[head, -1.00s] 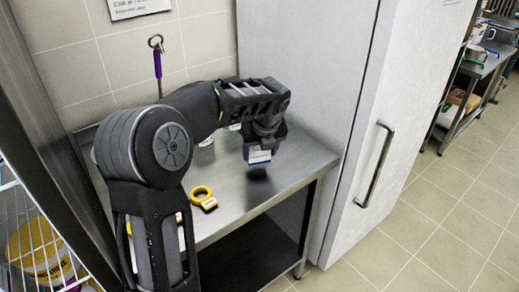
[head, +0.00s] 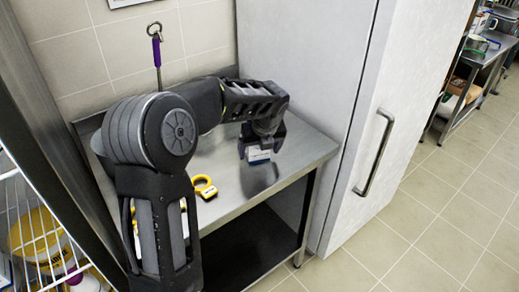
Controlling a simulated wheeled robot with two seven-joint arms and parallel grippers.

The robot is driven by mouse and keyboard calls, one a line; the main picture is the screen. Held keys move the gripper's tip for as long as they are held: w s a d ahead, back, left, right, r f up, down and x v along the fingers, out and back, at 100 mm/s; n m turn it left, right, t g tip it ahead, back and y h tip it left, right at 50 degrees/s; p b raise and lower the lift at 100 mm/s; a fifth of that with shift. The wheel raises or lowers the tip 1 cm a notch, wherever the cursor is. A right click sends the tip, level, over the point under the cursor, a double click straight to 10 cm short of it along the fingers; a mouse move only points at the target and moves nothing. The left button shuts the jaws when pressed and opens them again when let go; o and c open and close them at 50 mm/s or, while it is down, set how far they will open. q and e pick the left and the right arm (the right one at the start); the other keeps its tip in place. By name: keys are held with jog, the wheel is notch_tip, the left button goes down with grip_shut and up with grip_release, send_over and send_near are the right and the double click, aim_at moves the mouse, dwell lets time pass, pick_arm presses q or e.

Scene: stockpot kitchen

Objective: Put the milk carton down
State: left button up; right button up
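My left gripper (head: 262,142) hangs pointing down over the right part of the steel table (head: 232,205). It appears shut on a small white and blue carton (head: 258,156). Only the carton's lower part shows below the fingers; the rest is hidden by the gripper. A dark shadow or reflection lies on the tabletop below it. I cannot tell whether the carton touches the table. My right gripper is not in view.
A yellow ring-shaped object (head: 205,187) lies on the table near my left arm. A tall pale cabinet (head: 350,110) with a handle borders the table on the right. A purple-handled tool (head: 156,50) hangs on the tiled wall. The tabletop around the carton is clear.

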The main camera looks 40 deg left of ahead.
pick_arm(q)
jog(key=shift+r, duration=0.1)
jog(key=v, duration=1.2)
dwell(0.4)
jog(key=s+d+f+n+h, duration=0.15)
jog(key=d+f+n, duration=0.35)
jog(key=d+f, duration=0.6)
jog(key=d+f+n+h, duration=0.35)
jog(key=d+f, duration=0.35)
jog(key=f, duration=0.7)
jog(key=s+d+f+n+g+h, duration=0.1)
jog(key=s+d+f+n, duration=0.5)
jog(key=s+f+n, duration=0.3)
jog(key=s+d+f+n+g+h, duration=0.1)
jog(key=s+d+f+n, duration=0.5)
jog(key=s, duration=0.8)
notch_tip(320, 180, down, 3)
jog(key=n, duration=0.4)
jog(key=shift+s+d+h, duration=0.2)
jog(key=shift+d+h, duration=0.1)
jog(key=shift+d, duration=0.1)
